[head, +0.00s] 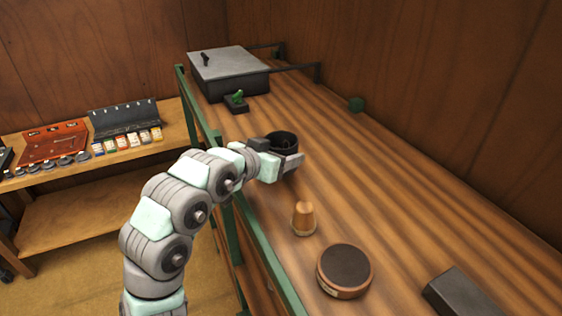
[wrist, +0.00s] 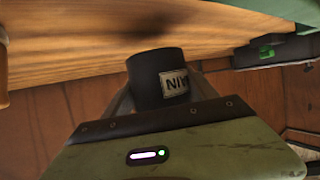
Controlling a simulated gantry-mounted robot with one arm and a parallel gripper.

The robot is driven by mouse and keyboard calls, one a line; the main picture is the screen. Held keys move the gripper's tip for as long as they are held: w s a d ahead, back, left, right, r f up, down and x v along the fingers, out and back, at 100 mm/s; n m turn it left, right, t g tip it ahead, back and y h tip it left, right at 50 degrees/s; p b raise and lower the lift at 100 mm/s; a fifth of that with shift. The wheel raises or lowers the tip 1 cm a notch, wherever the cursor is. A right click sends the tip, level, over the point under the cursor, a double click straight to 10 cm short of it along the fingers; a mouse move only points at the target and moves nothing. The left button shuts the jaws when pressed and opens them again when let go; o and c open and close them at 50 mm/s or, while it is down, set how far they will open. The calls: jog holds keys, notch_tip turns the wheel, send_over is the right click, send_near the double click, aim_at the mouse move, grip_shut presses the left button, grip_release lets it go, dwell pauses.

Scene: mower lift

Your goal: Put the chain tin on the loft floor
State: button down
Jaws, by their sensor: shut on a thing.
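The chain tin, as I take it, is a black, open-topped cylinder (head: 283,139) over the loft floor (head: 370,190), just inside the green rail. In the wrist view the black tin (wrist: 150,72) shows a pale label, of which only "NI" reads clearly. My gripper (head: 288,160) is shut on the tin, with fingers on both sides of it. The tin looks upright, close to the boards. I cannot tell whether its base touches them. What is inside the tin is not clear.
A small green-topped item (head: 236,102) and a grey-lidded case (head: 230,75) stand farther back. Boards right of the tin are clear. The green rail (head: 262,245) edges the loft.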

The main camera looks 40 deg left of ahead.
jog(key=shift+f+p, duration=0.3)
jog(key=shift+f, duration=1.2)
jog(key=shift+f, duration=0.1)
jog(key=shift+c, duration=1.2)
grip_release()
jog(key=shift+s+r, duration=0.3)
jog(key=shift+s, duration=0.15)
jog(key=b+v, duration=0.2)
jog(key=v, duration=0.9)
jog(key=shift+b, duration=0.3)
